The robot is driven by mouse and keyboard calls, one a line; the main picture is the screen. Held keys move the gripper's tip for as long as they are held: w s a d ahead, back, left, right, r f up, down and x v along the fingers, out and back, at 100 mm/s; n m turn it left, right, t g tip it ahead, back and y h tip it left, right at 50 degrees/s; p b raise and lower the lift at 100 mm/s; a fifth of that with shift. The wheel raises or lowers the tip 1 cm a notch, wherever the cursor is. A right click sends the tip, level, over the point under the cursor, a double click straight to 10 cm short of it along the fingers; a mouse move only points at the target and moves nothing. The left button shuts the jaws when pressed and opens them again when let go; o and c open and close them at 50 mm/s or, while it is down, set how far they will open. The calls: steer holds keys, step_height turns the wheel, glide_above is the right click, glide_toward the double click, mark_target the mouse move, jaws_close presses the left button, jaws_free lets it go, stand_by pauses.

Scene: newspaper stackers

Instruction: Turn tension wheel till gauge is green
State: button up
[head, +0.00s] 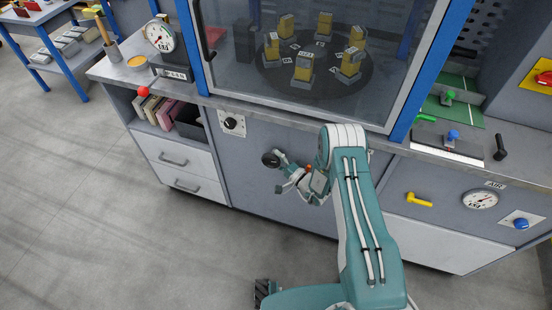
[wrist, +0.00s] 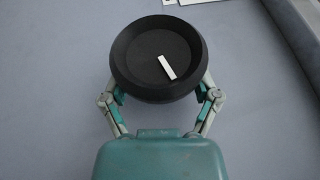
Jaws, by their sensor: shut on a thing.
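A black round wheel (wrist: 140,50) with a raised rim and a white line mark fills the middle of the wrist view. The mark sits right of the wheel's middle, tilted from upper left to lower right. My gripper (wrist: 160,90) has a finger on each side of the wheel and is shut on it. In the head view the wheel (head: 270,159) stands out from the grey cabinet front, with my gripper (head: 281,170) at it. A round dial gauge (head: 159,36) stands on the counter at the left; its exact reading is too small to tell.
A second gauge (head: 480,200), with an AIR label, is on the right panel beside a yellow lever (head: 418,199) and a blue knob (head: 521,224). A black switch (head: 231,124) is left of the wheel. A glass case (head: 230,80) stands above. Floor at left is clear.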

steer(key=shift+s+a+f, duration=0.2)
steer(key=shift+s+f, duration=0.1)
steer(key=shift+s, duration=0.15)
stand_by(0.5)
steer(key=o, duration=1)
steer(key=shift+c, duration=0.2)
steer(key=shift+s, duration=0.1)
steer(key=s+d+r, duration=0.1)
steer(key=s+d, duration=0.7)
steer(key=d, duration=0.1)
steer(key=shift+d+r, duration=0.15)
steer(key=shift+r, duration=0.1)
stand_by(0.6)
steer(key=v, duration=1.2)
steer(key=shift+w, duration=0.1)
